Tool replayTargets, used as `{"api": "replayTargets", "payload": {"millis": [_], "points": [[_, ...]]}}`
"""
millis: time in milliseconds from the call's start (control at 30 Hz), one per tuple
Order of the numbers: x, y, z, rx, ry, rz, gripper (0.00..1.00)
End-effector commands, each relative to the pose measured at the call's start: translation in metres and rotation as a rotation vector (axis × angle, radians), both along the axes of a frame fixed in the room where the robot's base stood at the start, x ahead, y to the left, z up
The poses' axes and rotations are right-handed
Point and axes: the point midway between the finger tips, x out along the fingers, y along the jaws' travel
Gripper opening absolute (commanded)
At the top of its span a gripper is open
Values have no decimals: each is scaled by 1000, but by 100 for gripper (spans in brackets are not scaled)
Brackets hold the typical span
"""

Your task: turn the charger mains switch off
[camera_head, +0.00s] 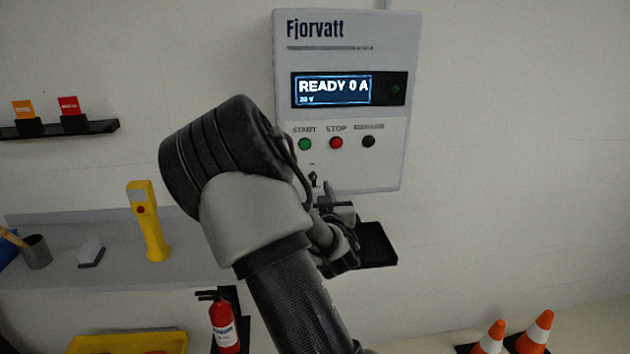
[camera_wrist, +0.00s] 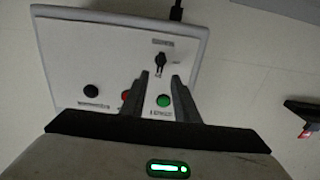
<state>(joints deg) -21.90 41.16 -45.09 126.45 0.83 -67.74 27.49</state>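The grey Fjorvatt charger (camera_head: 345,60) hangs on the wall, its screen reading READY 0 A. Its small black mains switch (camera_head: 313,179) sits low on the front panel. In the wrist view, where the charger appears upside down, the switch (camera_wrist: 160,61) is a dark knob with faint labels around it. My gripper (camera_head: 328,192) is just below and right of the switch in the head view. In the wrist view my gripper (camera_wrist: 160,76) is open, with a gap between its fingers, and the knob shows just beyond the tips. I cannot tell whether they touch it.
The green start button (camera_head: 305,144), red stop button (camera_head: 336,143) and a black button (camera_head: 368,142) sit above the switch. A black cable leaves the charger's underside (camera_wrist: 176,11). A shelf with a yellow handheld device (camera_head: 148,220) is left; traffic cones (camera_head: 535,331) stand lower right.

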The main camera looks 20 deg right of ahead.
Motion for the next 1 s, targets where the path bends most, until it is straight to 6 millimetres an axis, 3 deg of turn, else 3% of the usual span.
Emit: {"api": "replayTargets", "payload": {"millis": [100,300,700,867,1000], "points": [[23,-7,0,-3,1,0,28],[47,-14,0,-2,1,0,28],[55,-16,0,-1,0,-1,28],[55,-16,0,0,0,-1,3],[55,-16,0,0,0,-1,0]]}}
